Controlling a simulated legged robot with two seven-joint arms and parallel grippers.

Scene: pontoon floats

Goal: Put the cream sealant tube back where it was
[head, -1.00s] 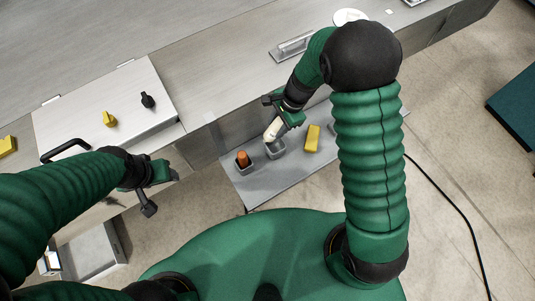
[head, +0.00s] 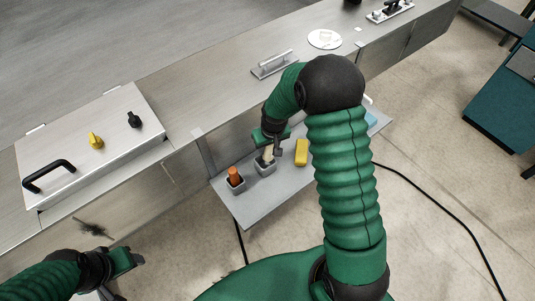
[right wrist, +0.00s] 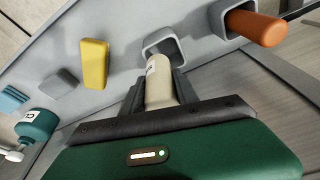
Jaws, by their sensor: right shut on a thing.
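The cream sealant tube (right wrist: 160,92) is between the fingers of my right gripper (right wrist: 157,98), which is shut on it. In the head view the tube (head: 268,153) is over a grey square holder (head: 264,169). In the right wrist view the tube's far end overlaps the near rim of that holder (right wrist: 178,40); I cannot tell whether it is inside. My right gripper (head: 271,147) hides part of the tube in the head view. My left gripper (head: 130,275) is at the lower left, its fingers apart and empty, far from the tube.
An orange tube (head: 234,174) stands in a neighbouring holder (head: 236,187). A yellow block (head: 302,152) is on the shelf (head: 256,205) on the other side. A steel counter (head: 205,90) runs behind the shelf.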

